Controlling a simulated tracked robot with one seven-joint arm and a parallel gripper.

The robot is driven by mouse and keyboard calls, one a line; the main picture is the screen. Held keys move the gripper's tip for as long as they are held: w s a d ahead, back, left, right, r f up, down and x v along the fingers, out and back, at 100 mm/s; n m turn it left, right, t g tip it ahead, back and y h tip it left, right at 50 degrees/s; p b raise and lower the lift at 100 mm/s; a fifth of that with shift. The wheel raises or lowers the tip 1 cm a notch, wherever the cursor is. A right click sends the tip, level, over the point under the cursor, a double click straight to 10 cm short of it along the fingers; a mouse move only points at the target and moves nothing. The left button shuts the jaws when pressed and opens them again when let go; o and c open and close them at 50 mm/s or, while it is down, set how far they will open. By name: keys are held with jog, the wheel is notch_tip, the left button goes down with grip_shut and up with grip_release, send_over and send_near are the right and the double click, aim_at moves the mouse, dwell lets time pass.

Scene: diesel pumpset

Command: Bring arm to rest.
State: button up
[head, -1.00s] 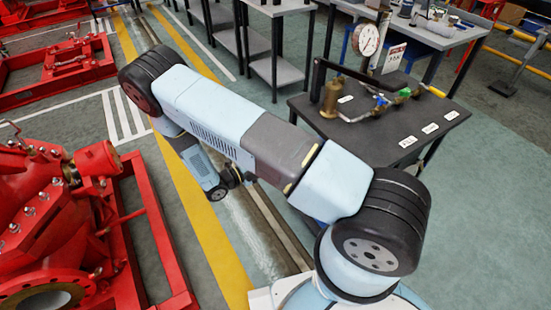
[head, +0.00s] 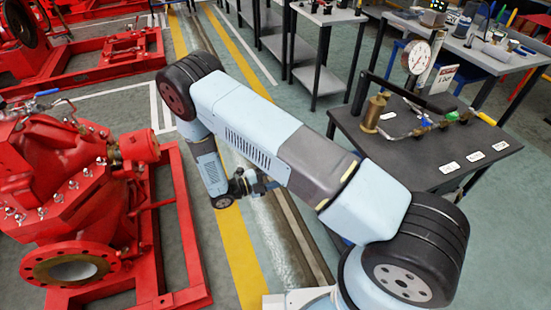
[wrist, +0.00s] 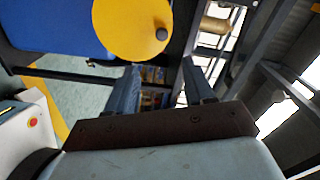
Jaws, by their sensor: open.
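My arm (head: 250,125) stretches across the head view from the lower right to the upper left, then folds down at its elbow. My gripper (head: 262,184) hangs beyond the folded link, small and partly dark, above the floor channel. In the wrist view my gripper (wrist: 160,82) shows two separated fingers with nothing between them. No held object is visible. Whether anything touches the fingertips is not clear in the head view.
A red pump (head: 75,190) on a red frame stands left of my arm. A dark table (head: 440,165) with a gauge (head: 416,57) and brass fittings stands right. Grey shelving (head: 320,50) is behind. A yellow disc (wrist: 130,25) shows close in the wrist view.

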jog(key=d+r+m+g+y, duration=0.35)
jog(key=r+m, duration=0.35)
jog(key=r, duration=0.3)
jog(key=d+r+m+g+y, duration=0.2)
jog(key=d+r+m, duration=0.2)
jog(key=r+m, duration=0.55)
jog(key=d+r+m+g+y, duration=0.25)
jog(key=r+m, duration=0.25)
jog(key=r, duration=0.6)
jog(key=s+d+r+m+t+y, duration=0.4)
jog(key=s+r+m, duration=0.6)
jog(key=m, duration=0.1)
jog(key=s+d+r+m+t+y, duration=0.4)
jog(key=s+r+m+y, duration=0.1)
jog(key=s+r+m, duration=0.5)
jog(key=shift+d+r+m, duration=0.35)
jog(key=shift+r+m, duration=0.1)
jog(key=shift+r, duration=0.1)
